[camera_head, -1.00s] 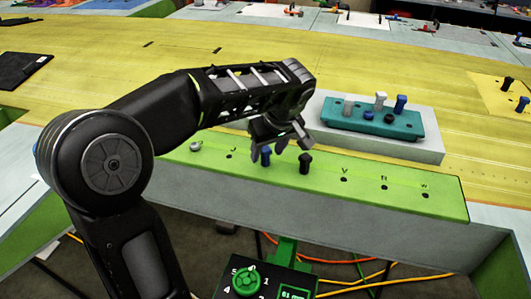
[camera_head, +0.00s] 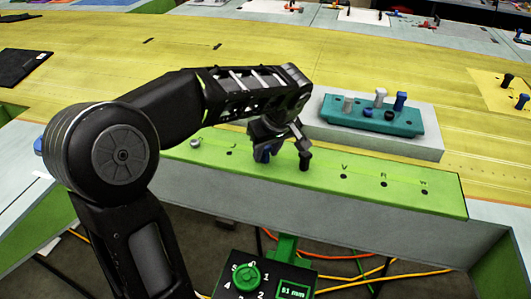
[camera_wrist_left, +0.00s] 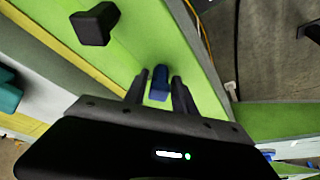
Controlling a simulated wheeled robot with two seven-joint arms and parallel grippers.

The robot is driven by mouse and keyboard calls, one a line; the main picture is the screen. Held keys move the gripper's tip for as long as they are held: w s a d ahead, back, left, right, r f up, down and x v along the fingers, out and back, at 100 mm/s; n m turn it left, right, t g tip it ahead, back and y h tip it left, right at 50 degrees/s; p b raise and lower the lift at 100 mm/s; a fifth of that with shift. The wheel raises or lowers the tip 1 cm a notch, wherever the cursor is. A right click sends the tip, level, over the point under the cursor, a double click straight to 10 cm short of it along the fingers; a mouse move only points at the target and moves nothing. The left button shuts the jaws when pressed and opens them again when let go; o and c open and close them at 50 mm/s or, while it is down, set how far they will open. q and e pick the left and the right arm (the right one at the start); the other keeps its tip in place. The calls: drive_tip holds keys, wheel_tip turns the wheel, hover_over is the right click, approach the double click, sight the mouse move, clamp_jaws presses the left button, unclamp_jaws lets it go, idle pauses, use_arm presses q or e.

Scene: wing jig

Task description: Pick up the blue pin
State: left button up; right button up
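The blue pin (camera_head: 264,154) stands in the green strip (camera_head: 402,193) along the near edge, partly hidden by my left gripper in the head view. My left gripper (camera_head: 279,149) is low over the strip at the pin. In the left wrist view the blue pin (camera_wrist_left: 159,82) shows between the two dark fingers of the left gripper (camera_wrist_left: 158,92). The fingers are apart, one on each side of the pin, with green showing between them and it. My right gripper is in neither view.
A black pin (camera_head: 305,162) stands in the strip just right of my left gripper. It also shows in the left wrist view (camera_wrist_left: 94,24). A teal block (camera_head: 345,121) with several pins stands behind it on a grey base (camera_head: 425,149). The strip's right part has lettered holes.

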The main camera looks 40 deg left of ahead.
use_arm(q)
clamp_jaws()
idle(0.4)
wheel_tip(320, 180, up, 10)
drive_tip(key=shift+b, duration=0.6)
idle(0.3)
